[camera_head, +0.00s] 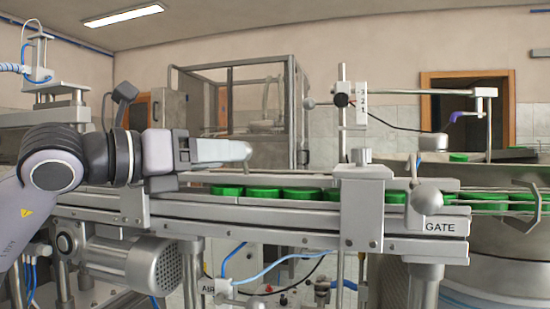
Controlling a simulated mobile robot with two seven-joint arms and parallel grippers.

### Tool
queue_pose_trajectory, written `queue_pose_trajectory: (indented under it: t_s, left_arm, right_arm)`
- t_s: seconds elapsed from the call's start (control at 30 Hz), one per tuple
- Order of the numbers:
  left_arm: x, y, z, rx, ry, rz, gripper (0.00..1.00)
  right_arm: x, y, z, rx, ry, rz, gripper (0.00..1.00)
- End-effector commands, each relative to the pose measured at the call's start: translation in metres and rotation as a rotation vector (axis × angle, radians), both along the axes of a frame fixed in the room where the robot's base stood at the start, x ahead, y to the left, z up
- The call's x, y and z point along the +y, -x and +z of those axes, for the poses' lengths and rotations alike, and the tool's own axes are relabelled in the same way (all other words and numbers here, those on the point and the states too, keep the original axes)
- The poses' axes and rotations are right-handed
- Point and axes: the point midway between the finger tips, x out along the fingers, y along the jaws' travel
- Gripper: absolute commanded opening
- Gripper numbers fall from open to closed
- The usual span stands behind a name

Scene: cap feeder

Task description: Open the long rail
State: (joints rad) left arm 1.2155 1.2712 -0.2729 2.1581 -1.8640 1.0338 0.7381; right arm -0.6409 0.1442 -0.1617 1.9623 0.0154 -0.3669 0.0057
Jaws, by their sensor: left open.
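The long rail (270,213) is a grey metal bar along the front of the conveyor, with a row of green caps (264,193) showing just above and behind it. My left gripper (188,153) comes in from the left and is open above the rail's left end. A grey, round-ended bar (222,151) points right from beside its fingers. I cannot tell whether the fingers touch it. My right gripper is not in view.
A clamp block (361,205) stands across the rail at centre right. A ball-ended lever (428,192) rises by the GATE plate (440,226). A motor (140,262) sits below the conveyor. A round metal bowl (493,270) is at the right. A framed cabinet (250,75) stands behind.

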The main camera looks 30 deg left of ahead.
Motion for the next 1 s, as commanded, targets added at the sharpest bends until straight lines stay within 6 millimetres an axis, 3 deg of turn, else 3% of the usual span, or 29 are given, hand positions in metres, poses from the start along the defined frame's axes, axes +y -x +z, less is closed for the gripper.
queue_pose_trajectory:
  t_s: [0.17,0.6,0.93,0.97,1.0]
  left_arm:
    - [-0.001,-0.007,0.004,-0.006,-0.001,0.008,0.58]
    - [-0.021,-0.062,0.004,-0.005,0.0,0.005,0.58]
    - [-0.023,-0.066,0.001,-0.006,-0.002,0.006,0.58]
    - [-0.023,-0.066,0.001,-0.006,-0.001,0.006,0.52]
    - [-0.023,-0.066,0.001,-0.006,-0.001,0.006,0.39]
  right_arm:
    - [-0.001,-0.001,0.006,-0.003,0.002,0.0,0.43]
    - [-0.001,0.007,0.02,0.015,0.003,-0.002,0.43]
    - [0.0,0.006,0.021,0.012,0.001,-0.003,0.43]
    - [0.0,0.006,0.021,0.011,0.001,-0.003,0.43]
    - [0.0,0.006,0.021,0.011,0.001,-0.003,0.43]
